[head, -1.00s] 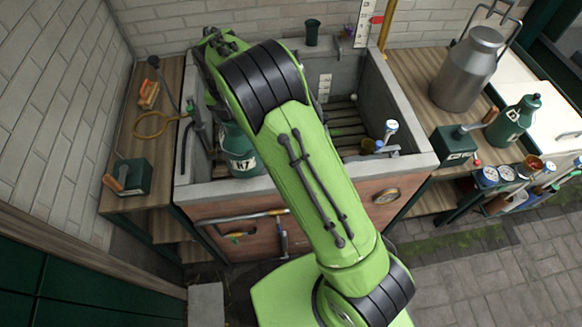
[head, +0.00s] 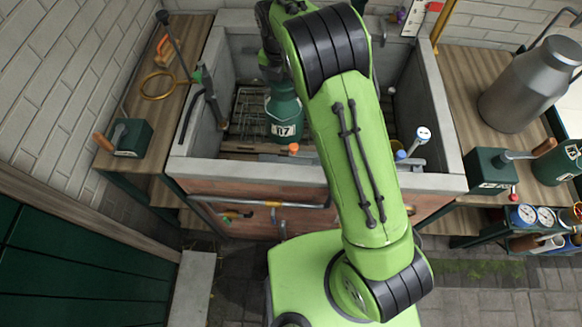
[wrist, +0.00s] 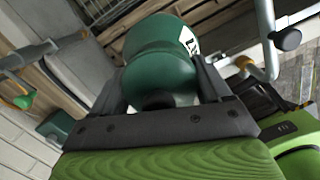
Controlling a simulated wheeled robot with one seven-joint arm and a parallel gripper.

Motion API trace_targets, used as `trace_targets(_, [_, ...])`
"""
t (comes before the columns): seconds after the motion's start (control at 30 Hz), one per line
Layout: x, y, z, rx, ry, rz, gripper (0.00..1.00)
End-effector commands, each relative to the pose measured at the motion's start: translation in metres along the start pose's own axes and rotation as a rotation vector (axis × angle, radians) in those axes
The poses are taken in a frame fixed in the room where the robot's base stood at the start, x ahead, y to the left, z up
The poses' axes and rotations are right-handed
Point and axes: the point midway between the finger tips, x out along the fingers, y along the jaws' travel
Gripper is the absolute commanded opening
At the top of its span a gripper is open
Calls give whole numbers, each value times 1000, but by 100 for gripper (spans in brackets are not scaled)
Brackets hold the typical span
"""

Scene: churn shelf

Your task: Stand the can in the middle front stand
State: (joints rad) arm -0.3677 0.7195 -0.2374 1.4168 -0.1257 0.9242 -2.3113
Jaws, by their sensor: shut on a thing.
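The dark green can (head: 284,108) with a white numbered label hangs upright, or nearly so, in the grey trough (head: 250,172), left of its middle. My gripper (head: 270,72) is shut on its upper part. In the wrist view the two dark fingers lie on either side of the can (wrist: 160,70), and its label faces away to the upper right. Whether its base touches anything is not clear. A wire rack (head: 246,106) shows on the trough floor left of the can. My arm hides the trough's middle, and I cannot make out the middle front stand.
The trough's front wall is near the can. An orange-topped item (head: 293,149) and a white-capped item (head: 422,135) stand by the front rim. A green box (head: 128,137) sits on the left bench. A metal churn (head: 530,85) and another green box (head: 490,172) are on the right.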

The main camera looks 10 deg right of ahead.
Motion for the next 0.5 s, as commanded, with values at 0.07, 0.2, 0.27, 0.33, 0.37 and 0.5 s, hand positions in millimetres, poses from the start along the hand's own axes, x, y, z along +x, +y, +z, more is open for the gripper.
trace_targets(0.07, [14, 0, -1, 1, -3, 2, 0])
trace_targets(0.2, [36, 0, -4, 1, -3, 2, 0])
trace_targets(0.27, [47, 0, -5, 1, -3, 2, 0])
trace_targets(0.33, [62, 0, -7, 1, -3, 2, 0])
trace_targets(0.37, [68, 0, -8, 1, -3, 2, 0])
trace_targets(0.5, [96, 0, -11, 1, -3, 2, 0])
